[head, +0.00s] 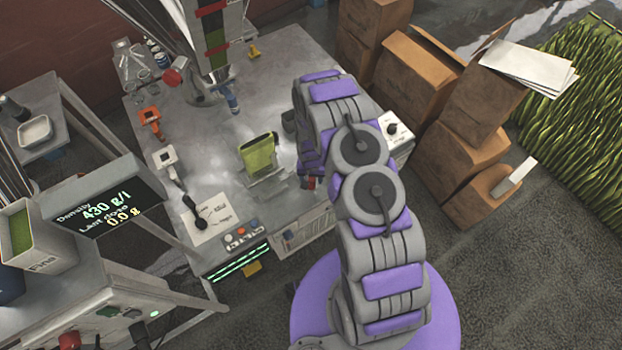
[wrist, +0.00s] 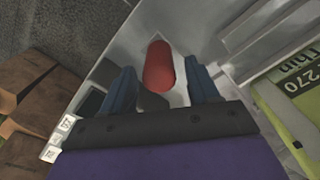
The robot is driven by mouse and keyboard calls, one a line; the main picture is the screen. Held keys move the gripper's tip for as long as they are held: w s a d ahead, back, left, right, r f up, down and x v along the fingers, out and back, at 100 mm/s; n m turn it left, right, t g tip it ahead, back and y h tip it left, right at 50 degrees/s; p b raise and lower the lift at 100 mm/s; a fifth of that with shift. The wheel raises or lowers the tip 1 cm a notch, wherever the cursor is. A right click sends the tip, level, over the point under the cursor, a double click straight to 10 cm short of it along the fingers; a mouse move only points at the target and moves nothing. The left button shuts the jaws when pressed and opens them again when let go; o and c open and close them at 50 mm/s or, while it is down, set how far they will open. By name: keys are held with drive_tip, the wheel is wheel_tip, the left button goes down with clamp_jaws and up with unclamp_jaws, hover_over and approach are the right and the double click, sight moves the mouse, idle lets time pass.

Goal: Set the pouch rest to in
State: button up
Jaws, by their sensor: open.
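My gripper (wrist: 163,78) is open, with one blue finger on each side of a red rounded handle (wrist: 158,62) in the wrist view. Dark gaps show between the fingers and the handle, and I cannot tell if either finger touches it. In the head view my gripper (head: 309,178) is low at the right of the bench front, mostly hidden behind my arm. A green pouch (head: 258,153) stands upright in a pale metal holder (head: 267,186), likely the pouch rest, just left of the gripper. The pouch also shows at the right of the wrist view (wrist: 290,95). The handle's link to the rest is unclear.
The metal bench (head: 265,60) carries an orange clamp (head: 150,118), a black lever on a marked plate (head: 200,212) and a button panel (head: 242,238). A dial box (head: 396,132) stands behind my arm. Cardboard boxes (head: 415,75) stack at the right.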

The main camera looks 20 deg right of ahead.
drive_tip(key=shift+f, duration=0.55)
drive_tip(key=shift+c, duration=0.2)
clamp_jaws()
